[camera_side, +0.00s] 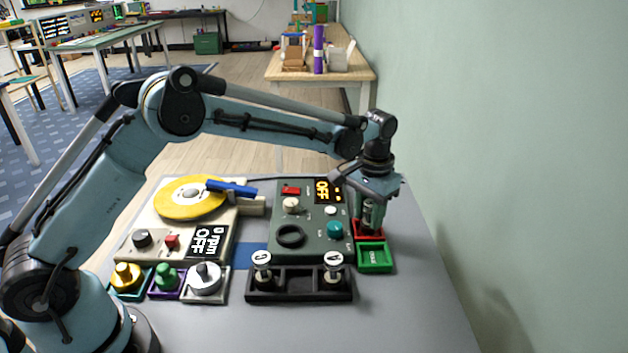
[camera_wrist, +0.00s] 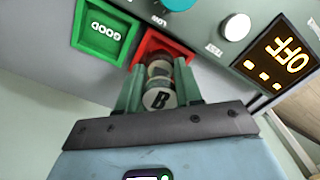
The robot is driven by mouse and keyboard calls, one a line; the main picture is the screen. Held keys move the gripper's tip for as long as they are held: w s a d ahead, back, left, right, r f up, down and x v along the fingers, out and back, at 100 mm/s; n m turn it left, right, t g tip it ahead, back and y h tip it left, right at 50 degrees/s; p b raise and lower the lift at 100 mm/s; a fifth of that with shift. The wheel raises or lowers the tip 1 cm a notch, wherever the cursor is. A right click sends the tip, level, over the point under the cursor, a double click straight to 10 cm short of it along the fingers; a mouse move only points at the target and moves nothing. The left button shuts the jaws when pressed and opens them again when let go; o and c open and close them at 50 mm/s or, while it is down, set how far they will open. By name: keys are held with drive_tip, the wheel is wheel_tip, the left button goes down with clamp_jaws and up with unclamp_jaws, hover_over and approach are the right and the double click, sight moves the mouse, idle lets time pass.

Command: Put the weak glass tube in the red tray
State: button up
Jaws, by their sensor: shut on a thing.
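My gripper (camera_side: 371,222) points down over the red tray (camera_side: 380,236) and is shut on a glass tube. In the wrist view the tube (camera_wrist: 159,98) shows a pale round cap marked B between the green fingers (camera_wrist: 158,92). Its far end is over or inside the red tray (camera_wrist: 148,42); I cannot tell if it touches the tray floor. Two other tubes with white caps (camera_side: 262,259) (camera_side: 333,260) stand upright in a black rack (camera_side: 299,296). Nothing seen here tells which tube is weak.
A green tray (camera_side: 376,267), marked GOOD in the wrist view (camera_wrist: 105,30), adjoins the red tray. The dark green tester (camera_side: 262,225) beside them reads OFF and has a round socket (camera_side: 290,236). A turntable device (camera_side: 150,225) stands left. The table's right front is clear.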

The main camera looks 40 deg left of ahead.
drive_tip(key=shift+f, duration=0.45)
drive_tip(key=o, duration=1.1)
drive_tip(key=shift+o, duration=0.2)
drive_tip(key=shift+r, duration=3.45)
drive_tip(key=shift+r, duration=0.1)
